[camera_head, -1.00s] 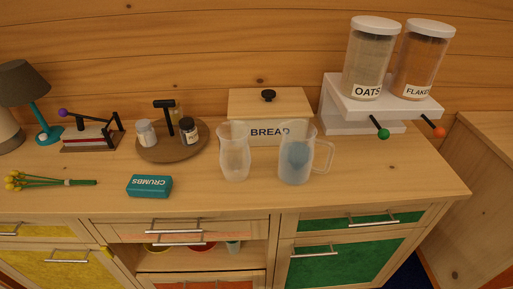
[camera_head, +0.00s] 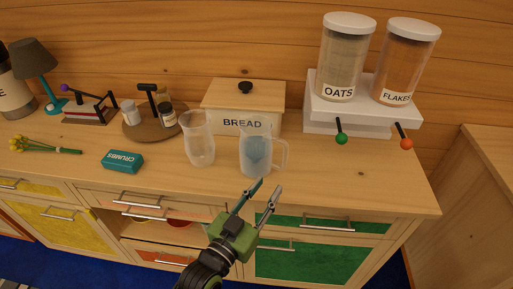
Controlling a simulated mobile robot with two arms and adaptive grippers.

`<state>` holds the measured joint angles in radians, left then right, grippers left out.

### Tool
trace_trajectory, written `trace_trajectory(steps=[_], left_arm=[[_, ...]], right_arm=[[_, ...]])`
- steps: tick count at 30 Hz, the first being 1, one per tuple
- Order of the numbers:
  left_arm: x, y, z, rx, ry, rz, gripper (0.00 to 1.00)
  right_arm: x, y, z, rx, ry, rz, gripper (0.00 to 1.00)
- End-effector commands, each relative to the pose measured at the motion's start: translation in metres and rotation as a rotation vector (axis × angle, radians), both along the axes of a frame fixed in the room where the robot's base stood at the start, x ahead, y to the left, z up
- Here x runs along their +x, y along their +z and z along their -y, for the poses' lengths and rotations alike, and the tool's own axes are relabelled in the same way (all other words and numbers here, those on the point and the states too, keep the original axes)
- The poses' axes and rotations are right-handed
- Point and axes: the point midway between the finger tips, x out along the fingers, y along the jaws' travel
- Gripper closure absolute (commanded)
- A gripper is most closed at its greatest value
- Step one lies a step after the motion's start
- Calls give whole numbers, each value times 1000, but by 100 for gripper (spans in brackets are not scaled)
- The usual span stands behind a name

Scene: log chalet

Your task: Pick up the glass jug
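The clear glass jug (camera_head: 250,158) stands upright on the wooden counter, in front of the bread box. Its handle is on its right side, and something bluish shows in or through its lower part. My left gripper (camera_head: 269,185) comes in from below with its two fingers apart and pointing up. In the picture its fingertips are just below the jug's base, near the counter's front edge. Nothing is between the fingers. Whether they touch the counter, I cannot tell. My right gripper is not in view.
A clear handleless carafe (camera_head: 199,147) stands close left of the jug. The bread box (camera_head: 215,94) is behind. A white dispenser stand (camera_head: 360,122) with oats and flakes jars is at the right. A teal crumbs box (camera_head: 122,161) lies left. The counter right of the jug is clear.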

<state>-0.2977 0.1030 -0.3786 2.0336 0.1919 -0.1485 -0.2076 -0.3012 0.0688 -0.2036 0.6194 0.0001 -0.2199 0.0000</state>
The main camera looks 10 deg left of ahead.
Motion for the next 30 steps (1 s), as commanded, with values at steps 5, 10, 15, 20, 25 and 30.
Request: trace_trajectory(steps=[5,10,15,20,25,30], left_arm=[[35,2,16,-1,-1,1,70],[58,0,25,0,-1,-2,70],[66,-1,29,0,-1,-3,70],[84,-2,32,1,-1,-2,70],[105,-5,38,1,0,-2,70],[114,-7,42,1,1,-4,70]], right_arm=[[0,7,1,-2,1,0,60],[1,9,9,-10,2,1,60],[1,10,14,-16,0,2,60],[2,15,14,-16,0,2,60],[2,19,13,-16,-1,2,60],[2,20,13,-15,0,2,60]])
